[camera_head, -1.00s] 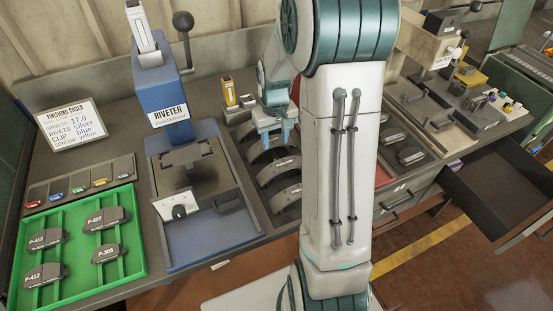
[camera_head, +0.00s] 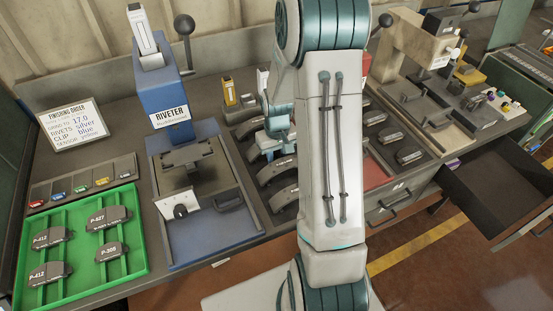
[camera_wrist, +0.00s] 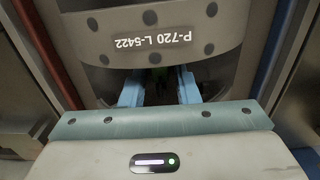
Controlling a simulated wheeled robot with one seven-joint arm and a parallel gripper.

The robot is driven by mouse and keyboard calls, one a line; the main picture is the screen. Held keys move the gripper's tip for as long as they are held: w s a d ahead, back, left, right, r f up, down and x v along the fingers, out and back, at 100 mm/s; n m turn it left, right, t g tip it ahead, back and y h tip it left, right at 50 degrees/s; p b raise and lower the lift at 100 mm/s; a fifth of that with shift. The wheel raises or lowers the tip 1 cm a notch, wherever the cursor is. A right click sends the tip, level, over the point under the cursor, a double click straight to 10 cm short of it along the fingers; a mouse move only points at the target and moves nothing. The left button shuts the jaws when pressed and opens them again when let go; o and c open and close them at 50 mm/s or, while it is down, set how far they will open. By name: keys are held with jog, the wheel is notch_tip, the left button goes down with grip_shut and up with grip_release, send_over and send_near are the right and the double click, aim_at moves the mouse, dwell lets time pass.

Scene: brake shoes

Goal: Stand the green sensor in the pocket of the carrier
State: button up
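My gripper (camera_head: 277,147) is over the rack of curved brake shoes, partly behind my arm link. In the wrist view, its two blue fingers (camera_wrist: 158,88) stand apart with a dark gap between them. Just beyond is a grey brake shoe (camera_wrist: 165,35) marked P-720 L-5422. I cannot make out the carrier or its pocket for certain.
The blue riveter (camera_head: 165,100) stands left of the rack. A green tray (camera_head: 75,245) with several labelled shoes is at front left. A yellow block (camera_head: 228,92) stands behind the rack. A beige press (camera_head: 428,50) is at back right, above an open drawer (camera_head: 500,175).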

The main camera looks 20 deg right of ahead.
grip_shut()
jog(key=shift+r, duration=0.15)
